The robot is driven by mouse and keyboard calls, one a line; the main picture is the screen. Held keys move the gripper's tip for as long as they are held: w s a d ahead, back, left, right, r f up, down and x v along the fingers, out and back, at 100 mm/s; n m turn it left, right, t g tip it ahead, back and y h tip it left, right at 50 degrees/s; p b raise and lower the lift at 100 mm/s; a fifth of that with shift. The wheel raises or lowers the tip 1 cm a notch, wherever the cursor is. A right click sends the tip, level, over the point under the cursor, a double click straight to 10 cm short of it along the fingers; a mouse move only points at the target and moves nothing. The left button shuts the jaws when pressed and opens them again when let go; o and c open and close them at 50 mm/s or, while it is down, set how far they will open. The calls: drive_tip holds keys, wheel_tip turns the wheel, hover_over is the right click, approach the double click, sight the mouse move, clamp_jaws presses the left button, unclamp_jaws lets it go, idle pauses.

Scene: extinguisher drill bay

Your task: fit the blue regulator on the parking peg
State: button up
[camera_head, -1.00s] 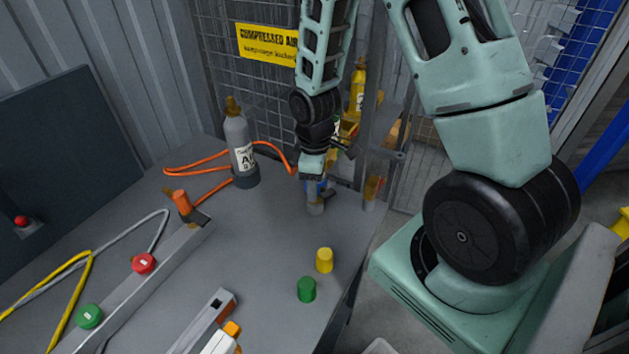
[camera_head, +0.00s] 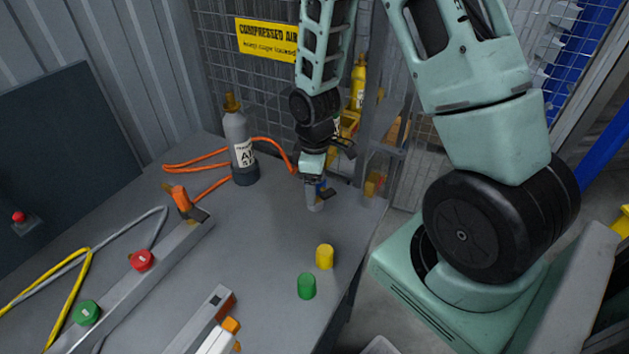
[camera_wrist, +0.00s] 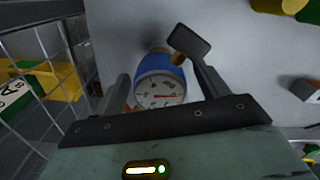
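The blue regulator (camera_head: 320,187) stands at the far right of the bench, on top of a short grey post (camera_head: 314,205) that looks like the parking peg. In the wrist view my gripper's fingers (camera_wrist: 160,88) stand on either side of the regulator, with a visible gap at each side. The joint between regulator and post is mostly hidden, so how deep it sits cannot be told.
A grey air cylinder (camera_head: 239,145) with an orange hose (camera_head: 270,143) stands left of my gripper. A yellow cap (camera_head: 324,256) and a green cap (camera_head: 306,286) stand nearer. A mesh fence (camera_head: 240,85) is close behind. The bench middle is clear.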

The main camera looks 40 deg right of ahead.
wheel_tip(320, 180, up, 17)
drive_tip(key=shift+r+p, duration=0.2)
drive_tip(key=shift+p, duration=0.15)
idle(0.4)
drive_tip(key=shift+a, duration=0.1)
drive_tip(key=s+a+r, duration=0.1)
drive_tip(key=s+a, duration=1.6)
drive_tip(key=a, duration=0.5)
drive_tip(key=shift+s+a+r+y, duration=0.2)
drive_tip(key=shift+s+r+y, duration=0.1)
drive_tip(key=shift+s, duration=0.1)
